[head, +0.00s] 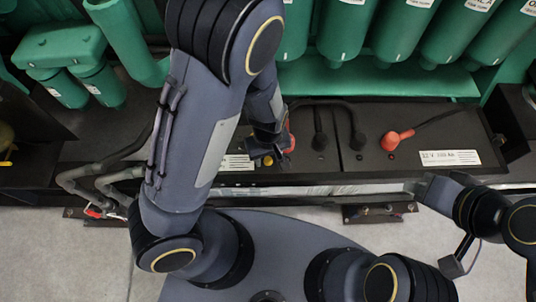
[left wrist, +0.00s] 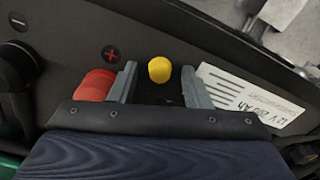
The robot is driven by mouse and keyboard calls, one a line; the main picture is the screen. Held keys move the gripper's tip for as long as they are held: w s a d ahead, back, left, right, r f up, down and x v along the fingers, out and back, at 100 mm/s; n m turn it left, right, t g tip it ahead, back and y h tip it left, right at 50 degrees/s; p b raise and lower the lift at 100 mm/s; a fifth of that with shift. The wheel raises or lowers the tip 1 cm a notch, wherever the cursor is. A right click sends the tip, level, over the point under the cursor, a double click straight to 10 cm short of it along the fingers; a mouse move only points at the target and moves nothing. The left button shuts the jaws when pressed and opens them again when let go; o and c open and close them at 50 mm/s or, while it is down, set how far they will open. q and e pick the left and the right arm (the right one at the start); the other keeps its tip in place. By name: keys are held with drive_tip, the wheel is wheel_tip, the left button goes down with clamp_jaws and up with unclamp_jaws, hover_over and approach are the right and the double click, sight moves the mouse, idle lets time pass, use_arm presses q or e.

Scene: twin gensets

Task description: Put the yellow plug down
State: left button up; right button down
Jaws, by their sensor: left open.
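The yellow plug (left wrist: 159,69) shows in the left wrist view as a short yellow cylinder at the black battery top (left wrist: 150,30). It lies between the two fingers of my left gripper (left wrist: 160,82), which is open, with a gap visible on both sides. In the head view the plug (head: 268,160) is a small yellow spot beside my left gripper (head: 264,150), partly hidden by the arm. Whether the plug sits in a hole or only rests on the surface, I cannot tell. My right gripper (head: 428,190) is at the right, away from the plug; its fingers are unclear.
A red terminal cover (left wrist: 95,86) stands close to the left finger, near a plus mark. A white label (left wrist: 248,98) lies right of the fingers. A second red terminal (head: 391,141) and black cables are further right. Green engine parts (head: 345,35) stand behind the batteries.

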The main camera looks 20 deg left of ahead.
use_arm(q)
drive_tip(key=shift+r, duration=0.1)
drive_tip(key=shift+r, duration=0.25)
wheel_tip(320, 180, up, 12)
drive_tip(key=p, duration=0.3)
wheel_tip(320, 180, up, 9)
drive_tip(key=m+t+h, duration=0.2)
drive_tip(key=m+h, duration=0.1)
drive_tip(key=h, duration=0.2)
hover_over(268, 159)
drive_tip(key=s+a, duration=0.5)
drive_tip(key=a, duration=0.1)
drive_tip(key=s+a+r+m+t+y, duration=0.1)
drive_tip(key=s+a+r+m+t, duration=0.1)
drive_tip(key=s+a+r+t, duration=0.1)
drive_tip(key=shift+s+a+r+t, duration=0.3)
drive_tip(key=shift+s+a+r, duration=0.65)
drive_tip(key=shift+s, duration=0.25)
